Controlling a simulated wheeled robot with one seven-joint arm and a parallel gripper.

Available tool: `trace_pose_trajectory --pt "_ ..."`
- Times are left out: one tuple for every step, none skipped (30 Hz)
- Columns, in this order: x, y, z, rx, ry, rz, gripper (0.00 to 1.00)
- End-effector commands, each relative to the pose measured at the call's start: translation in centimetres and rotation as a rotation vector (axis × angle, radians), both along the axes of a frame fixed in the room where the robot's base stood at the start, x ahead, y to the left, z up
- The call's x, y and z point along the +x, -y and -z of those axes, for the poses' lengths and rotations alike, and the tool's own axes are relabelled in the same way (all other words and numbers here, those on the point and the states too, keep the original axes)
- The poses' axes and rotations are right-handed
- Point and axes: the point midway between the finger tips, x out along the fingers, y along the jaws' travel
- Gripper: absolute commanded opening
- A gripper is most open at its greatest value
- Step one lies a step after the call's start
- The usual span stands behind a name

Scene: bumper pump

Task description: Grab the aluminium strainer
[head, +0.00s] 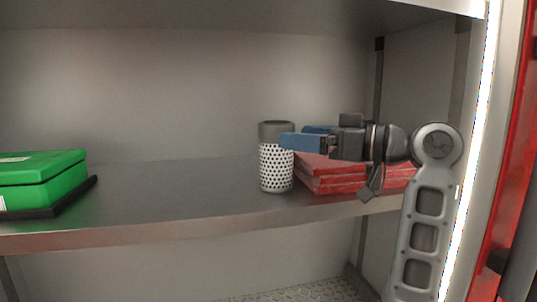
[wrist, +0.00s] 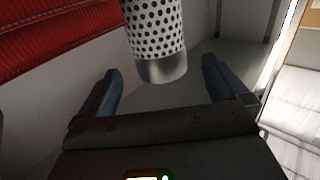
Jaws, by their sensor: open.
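The aluminium strainer (head: 276,165) stands upright on the shelf in the head view, a white perforated cylinder with a plain grey band at the top. In the wrist view the strainer (wrist: 155,30) shows its dotted body and plain grey end, roughly midway between my two fingers. My gripper (head: 294,136) is open, with blue fingers reaching leftward at the height of the strainer's upper part. One fingertip overlaps the strainer's upper right edge in the head view. In the wrist view my gripper (wrist: 160,66) is empty; I cannot tell whether a finger touches the strainer.
Red flat packs (head: 335,181) lie stacked on the shelf right of the strainer, under my gripper; red also shows in the wrist view (wrist: 55,25). A green case (head: 45,178) sits at the far left. The shelf (head: 170,190) between is clear. A side wall and bright strip (head: 472,130) bound the right.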

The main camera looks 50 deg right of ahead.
Motion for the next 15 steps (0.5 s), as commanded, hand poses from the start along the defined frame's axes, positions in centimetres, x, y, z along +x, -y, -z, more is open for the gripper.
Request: trace_pose_trajectory --pt "0.6 -0.3 -0.1 0.000 0.000 -0.004 1.00" --pt "0.9 -0.3 -0.1 0.000 -0.001 -0.004 1.00" --pt "1.2 -0.4 -0.1 0.000 -0.001 -0.003 1.00" --pt "1.5 -0.4 -0.2 0.000 -0.001 -0.002 1.00" --pt "1.8 -0.5 -0.3 0.000 -0.001 -0.003 1.00" --pt "2.2 -0.6 -0.5 0.000 0.000 -0.004 1.00" --pt "2.6 -0.7 -0.6 0.000 0.000 -0.004 1.00" --pt "3.1 -0.8 -0.7 0.001 -0.001 -0.004 1.00" --pt "3.7 -0.9 -0.9 0.002 -0.001 -0.005 1.00" --pt "4.2 -1.0 -1.0 0.001 -0.001 -0.005 1.00" --pt "4.5 -1.1 -0.9 0.001 -0.001 -0.004 1.00" --pt "5.0 -1.2 -0.8 0.001 -0.002 -0.004 1.00" --pt "5.4 -1.3 -0.8 0.001 -0.002 -0.004 1.00" --pt "5.6 -1.3 -0.8 0.001 -0.002 -0.004 1.00" --pt "5.9 -1.4 -0.8 0.001 -0.001 -0.002 1.00"
